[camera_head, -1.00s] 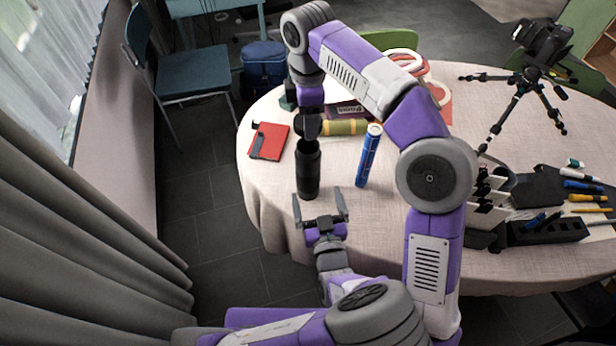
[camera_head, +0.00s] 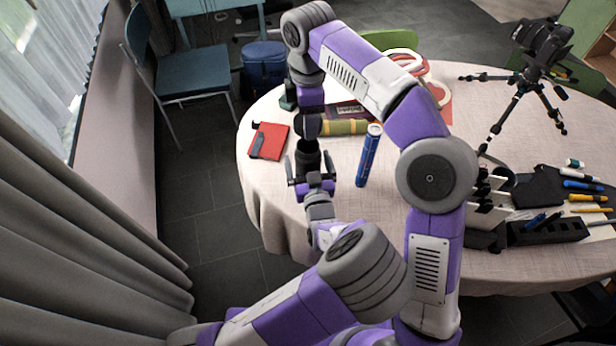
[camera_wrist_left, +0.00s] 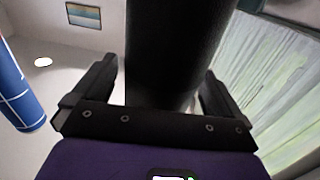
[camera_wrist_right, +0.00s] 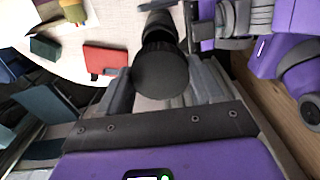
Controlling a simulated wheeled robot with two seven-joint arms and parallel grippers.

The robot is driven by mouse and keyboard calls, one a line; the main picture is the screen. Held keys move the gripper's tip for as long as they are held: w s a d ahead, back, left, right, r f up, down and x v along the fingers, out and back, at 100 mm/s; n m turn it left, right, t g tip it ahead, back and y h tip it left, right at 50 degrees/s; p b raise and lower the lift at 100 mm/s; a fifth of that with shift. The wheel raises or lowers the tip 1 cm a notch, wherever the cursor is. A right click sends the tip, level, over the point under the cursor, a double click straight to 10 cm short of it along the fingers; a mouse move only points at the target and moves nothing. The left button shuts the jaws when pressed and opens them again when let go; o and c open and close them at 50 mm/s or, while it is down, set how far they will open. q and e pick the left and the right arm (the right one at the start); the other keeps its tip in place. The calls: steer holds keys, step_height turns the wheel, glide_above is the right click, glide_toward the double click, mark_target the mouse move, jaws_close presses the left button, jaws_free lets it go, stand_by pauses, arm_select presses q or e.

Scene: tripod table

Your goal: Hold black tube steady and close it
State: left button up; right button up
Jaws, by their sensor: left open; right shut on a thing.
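The black tube (camera_head: 308,160) stands upright near the table's left front edge. My left gripper (camera_head: 310,172) is low at the tube, with its open fingers on either side of it. In the left wrist view the tube (camera_wrist_left: 175,50) rises between the fingers, with a gap visible beside them. My right gripper (camera_head: 310,122) is above the tube, shut on a black cap (camera_wrist_right: 160,72). In the right wrist view the tube (camera_wrist_right: 158,28) shows just beyond the cap. I cannot tell whether cap and tube touch.
A blue tube (camera_head: 368,155) stands right of the black tube, and an olive tube (camera_head: 346,127) lies behind. A red notebook (camera_head: 269,141) lies to the left. A tripod with camera (camera_head: 520,95) and a black organiser (camera_head: 545,232) are at the right.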

arm_select(q)
steer(key=c, duration=1.5)
arm_select(e)
steer(key=shift+f, duration=2.5)
steer(key=shift+f, duration=0.9)
steer(key=shift+f, duration=0.5)
arm_select(q)
jaws_close()
arm_select(e)
steer(key=m, duration=0.9)
steer(key=shift+m, duration=0.4)
